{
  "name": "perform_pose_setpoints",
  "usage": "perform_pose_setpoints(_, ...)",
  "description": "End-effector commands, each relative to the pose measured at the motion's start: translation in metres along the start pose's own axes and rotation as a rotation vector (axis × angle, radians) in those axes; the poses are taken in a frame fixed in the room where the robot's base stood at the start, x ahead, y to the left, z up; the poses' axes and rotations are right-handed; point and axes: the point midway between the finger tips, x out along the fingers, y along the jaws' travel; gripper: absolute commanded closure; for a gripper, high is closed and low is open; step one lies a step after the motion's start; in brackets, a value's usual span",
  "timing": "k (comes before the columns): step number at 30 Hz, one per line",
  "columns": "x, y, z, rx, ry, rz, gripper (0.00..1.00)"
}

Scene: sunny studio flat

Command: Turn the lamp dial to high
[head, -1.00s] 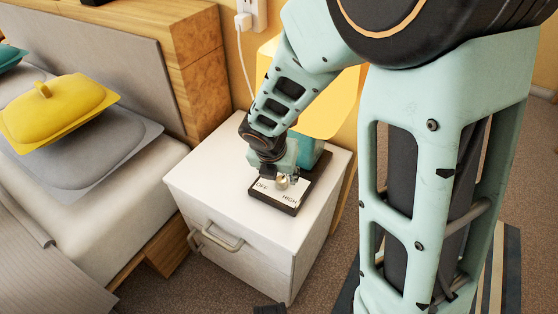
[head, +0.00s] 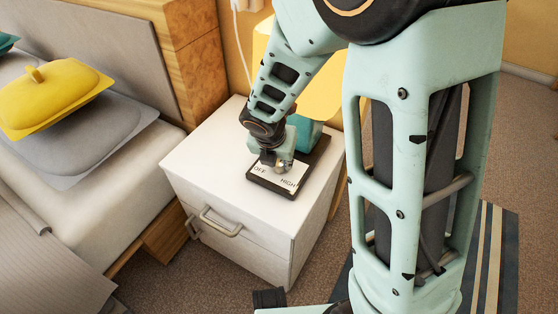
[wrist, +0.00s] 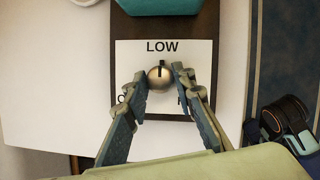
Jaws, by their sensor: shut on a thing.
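The lamp dial is a round metallic knob (wrist: 160,78) on a white plate (wrist: 200,52) marked LOW at the top in the wrist view. A dark pointer mark on the knob faces LOW. OFF is partly covered by the left finger, and the right finger hides HIGH. In the head view OFF and HIGH show on the plate (head: 284,187). My gripper (wrist: 161,84) has a finger on each side of the knob and is shut on it. In the head view my gripper (head: 271,163) covers most of the knob.
The dial's dark base (head: 310,165) sits on a white nightstand (head: 205,170), with a teal lamp body (head: 308,132) and yellow shade behind. A drawer handle (head: 221,222) projects in front.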

Motion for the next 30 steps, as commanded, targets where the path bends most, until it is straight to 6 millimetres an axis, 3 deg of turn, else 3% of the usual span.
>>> perform_pose_setpoints(14,-0.0002,0.0021,-0.0004,0.139,0.001,-0.059,1.00)
perform_pose_setpoints(30,-0.0018,0.0043,0.0015,0.600,0.002,-0.252,1.00)
